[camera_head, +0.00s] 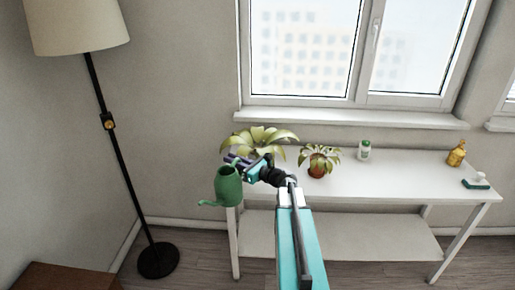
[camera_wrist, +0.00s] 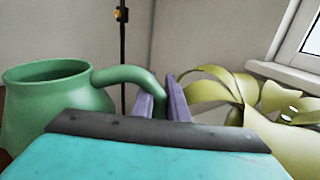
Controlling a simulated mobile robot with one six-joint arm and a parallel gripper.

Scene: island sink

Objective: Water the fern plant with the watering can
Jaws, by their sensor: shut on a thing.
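The green watering can (camera_head: 229,187) hangs in the air off the left end of the white table, with its spout toward the lower left; it looks roughly upright. In the wrist view the can (camera_wrist: 60,105) is at left, its open top visible. My gripper (camera_head: 238,162) is shut on the can's handle, which lies between the purple fingers (camera_wrist: 162,103). A larger leafy plant (camera_head: 262,137) stands on the table's left end just behind my gripper; its leaves (camera_wrist: 215,92) fill the wrist view's right. A smaller plant (camera_head: 318,157) in a terracotta pot stands to its right. I cannot tell which is the fern.
The white table (camera_head: 400,180) stands under a window. A white-and-green bottle (camera_head: 364,150), an amber bottle (camera_head: 456,152) and a green-and-white item (camera_head: 476,181) are on it. A floor lamp (camera_head: 122,170) stands at left, with a brown surface (camera_head: 70,277) at lower left.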

